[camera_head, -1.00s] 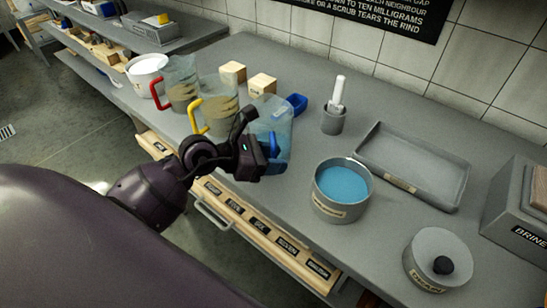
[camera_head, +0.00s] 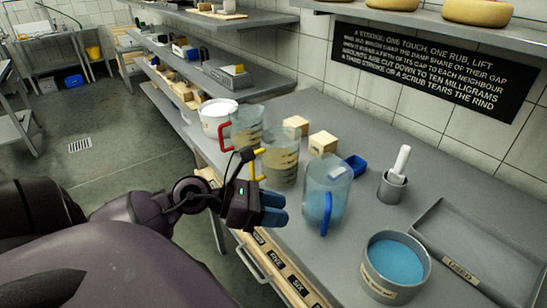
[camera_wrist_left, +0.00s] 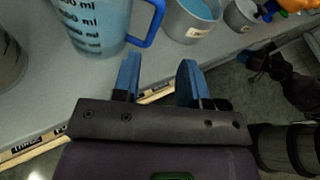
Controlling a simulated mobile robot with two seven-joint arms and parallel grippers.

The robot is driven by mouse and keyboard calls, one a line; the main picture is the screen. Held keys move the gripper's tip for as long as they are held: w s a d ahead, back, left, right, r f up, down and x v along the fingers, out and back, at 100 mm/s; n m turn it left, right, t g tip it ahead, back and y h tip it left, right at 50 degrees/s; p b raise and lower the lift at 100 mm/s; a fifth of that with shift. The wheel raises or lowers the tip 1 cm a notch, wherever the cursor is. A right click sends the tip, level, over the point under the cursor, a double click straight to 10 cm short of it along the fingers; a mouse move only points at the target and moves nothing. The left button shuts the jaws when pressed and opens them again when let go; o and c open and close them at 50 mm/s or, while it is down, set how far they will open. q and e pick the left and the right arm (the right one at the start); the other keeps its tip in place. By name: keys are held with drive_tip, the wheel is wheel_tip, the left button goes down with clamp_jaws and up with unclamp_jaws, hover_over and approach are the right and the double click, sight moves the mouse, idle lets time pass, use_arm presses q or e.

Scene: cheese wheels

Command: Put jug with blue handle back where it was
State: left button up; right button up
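The jug with the blue handle (camera_head: 338,185) stands upright on the grey counter, with blue liquid inside. Its blue handle (camera_head: 326,214) faces the counter's front edge. The jug also shows in the left wrist view (camera_wrist_left: 95,28), cut off by the top edge. My left gripper (camera_head: 272,208) is left of the jug at the front edge. In the left wrist view its blue fingers (camera_wrist_left: 158,82) are apart with nothing between them, and the handle is beyond them, not held. My right arm (camera_wrist_left: 292,88) shows dark at the right there; its fingers are unclear.
A jug with a yellow handle (camera_head: 282,160) and one with a red handle (camera_head: 246,128) stand left of it. Wooden blocks (camera_head: 322,143) and a small blue object (camera_head: 356,165) are behind. A pot of blue liquid (camera_head: 395,265), a grey cup (camera_head: 391,188) and a tray (camera_head: 470,250) stand right.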

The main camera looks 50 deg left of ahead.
use_arm(q)
wheel_tip(320, 180, down, 13)
drive_tip(key=a+n+t+y, duration=0.3)
drive_tip(key=n+t+y, duration=0.45)
drive_tip(key=n, duration=2.25)
drive_tip(key=s+d+f+n+g+y, duration=0.1)
drive_tip(key=s+d+f+n+g, duration=0.2)
drive_tip(key=f+n, duration=0.3)
drive_tip(key=s+d+f+n+g+y, duration=0.1)
drive_tip(key=s+d+f+n+g, duration=0.2)
drive_tip(key=f, duration=0.4)
drive_tip(key=s+n+g, duration=0.1)
drive_tip(key=n, duration=0.1)
drive_tip(key=shift+f+n, duration=0.25)
drive_tip(key=shift+n, duration=0.15)
drive_tip(key=shift+d+y, duration=0.1)
drive_tip(key=shift+y, duration=0.15)
drive_tip(key=shift+s, duration=0.1)
